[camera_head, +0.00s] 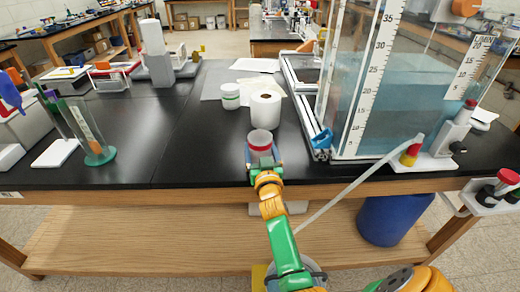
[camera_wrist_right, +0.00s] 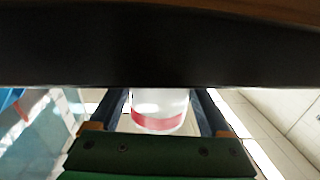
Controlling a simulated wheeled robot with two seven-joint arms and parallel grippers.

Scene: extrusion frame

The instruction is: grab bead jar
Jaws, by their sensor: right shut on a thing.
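The bead jar (camera_head: 260,140), a small clear-white jar with a red band, is at the front edge of the black bench in the head view. My right gripper (camera_head: 262,160) is shut on it from the front, one finger on each side. In the right wrist view the jar (camera_wrist_right: 160,110) sits between the two dark fingers, its red band facing the palm. I cannot tell whether its base touches the bench. My left gripper is not in view.
A white paper roll (camera_head: 266,111) and a white jar with green print (camera_head: 230,97) stand just behind. A large water tank (camera_head: 400,90) with a hose is at right. A glass cylinder with green base (camera_head: 98,156) stands at left. The bench (camera_head: 190,150) left of the jar is clear.

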